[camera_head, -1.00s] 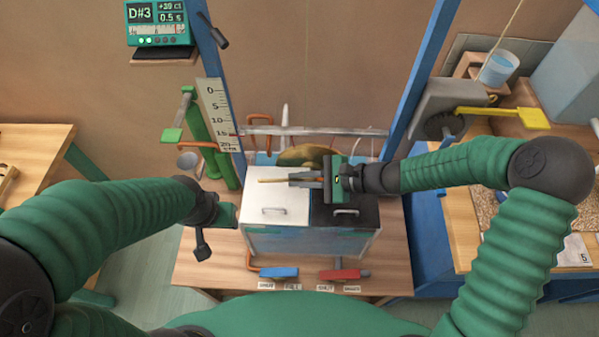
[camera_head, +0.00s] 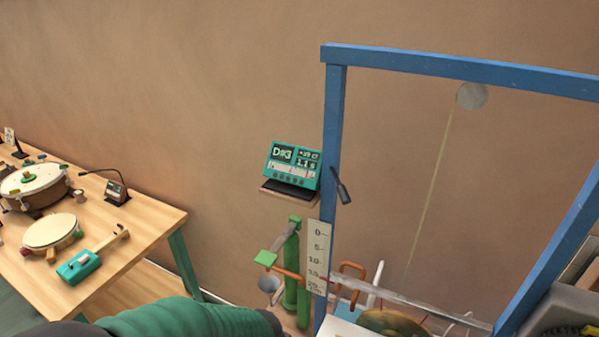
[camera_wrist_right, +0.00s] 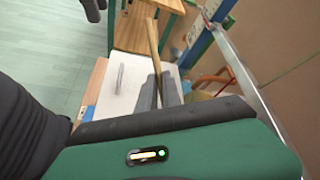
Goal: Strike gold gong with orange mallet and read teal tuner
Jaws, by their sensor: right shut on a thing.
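The teal tuner (camera_head: 293,166) stands on a small wall shelf left of the blue frame, its screen showing D#3, a small cents value that looks like +39, and 1.1 s. The gold gong (camera_head: 390,321) shows only its upper part at the bottom edge of the head view. In the right wrist view my right gripper (camera_wrist_right: 160,84) is shut on a thin wooden handle (camera_wrist_right: 152,42). The mallet's head is not visible, so its colour cannot be told. My left forearm enters at the bottom of the head view, its gripper out of sight.
A wooden table (camera_head: 140,225) at left holds drums. A white lid (camera_wrist_right: 125,85) lies below my right gripper.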

